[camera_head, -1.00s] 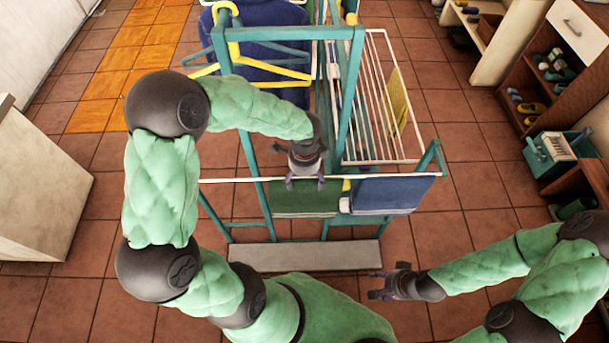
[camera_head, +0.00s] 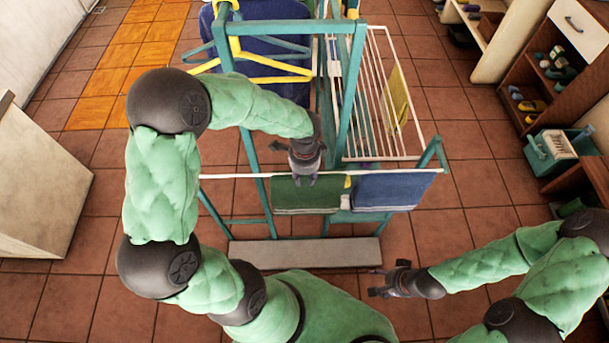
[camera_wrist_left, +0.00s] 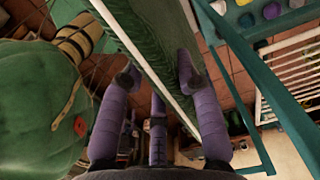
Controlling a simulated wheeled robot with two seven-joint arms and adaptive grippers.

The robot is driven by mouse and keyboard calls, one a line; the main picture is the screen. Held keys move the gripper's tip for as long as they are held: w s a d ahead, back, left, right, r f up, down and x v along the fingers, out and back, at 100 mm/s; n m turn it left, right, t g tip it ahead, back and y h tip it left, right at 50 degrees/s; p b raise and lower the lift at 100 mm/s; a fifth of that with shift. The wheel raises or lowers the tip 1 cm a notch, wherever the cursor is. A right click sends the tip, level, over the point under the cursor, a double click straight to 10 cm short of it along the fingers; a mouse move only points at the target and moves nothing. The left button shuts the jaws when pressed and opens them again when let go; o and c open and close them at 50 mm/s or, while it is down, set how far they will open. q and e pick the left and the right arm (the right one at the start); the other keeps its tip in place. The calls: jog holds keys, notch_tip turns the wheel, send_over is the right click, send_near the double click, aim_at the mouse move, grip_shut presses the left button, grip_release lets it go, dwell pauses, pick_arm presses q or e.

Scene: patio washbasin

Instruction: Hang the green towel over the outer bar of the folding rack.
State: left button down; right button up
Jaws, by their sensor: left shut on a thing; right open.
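The green towel (camera_head: 300,198) hangs on the white outer bar (camera_head: 230,178) of the teal folding rack (camera_head: 357,70), left of a blue towel. My left gripper (camera_head: 305,182) is above the bar, shut on the green towel near its top edge. How far the towel hangs down behind the bar is hidden. My right gripper (camera_head: 376,283) is open and empty, low in front of the rack.
The blue towel (camera_head: 392,191) hangs on the right part of the same bar. Yellow (camera_head: 262,68) and teal hangers and dark blue clothing (camera_head: 275,88) are behind. A white wire wing (camera_head: 385,100) holds a yellow cloth (camera_head: 397,100). Shelves stand right, a pale cabinet (camera_head: 40,190) left.

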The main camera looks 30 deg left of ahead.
pick_arm(q)
jog(key=r+p, duration=0.2)
jog(key=r, duration=0.1)
jog(key=r+p, duration=0.3)
jog(key=r, duration=0.1)
jog(key=w+r+p, duration=0.1)
jog(key=r+p, duration=0.1)
jog(key=r, duration=0.1)
jog(key=shift+a+r+p, duration=0.15)
jog(key=shift+p, duration=0.25)
notch_tip(320, 180, up, 19)
jog(key=p, duration=1.4)
jog(key=shift+s+f+p, duration=0.2)
jog(key=shift+s+p, duration=0.1)
jog(key=shift+p, duration=0.1)
jog(key=s+d+r+p, duration=0.1)
jog(key=s+d, duration=0.8)
jog(key=s, duration=0.5)
jog(key=shift+s, duration=0.25)
jog(key=shift+w+f, duration=0.1)
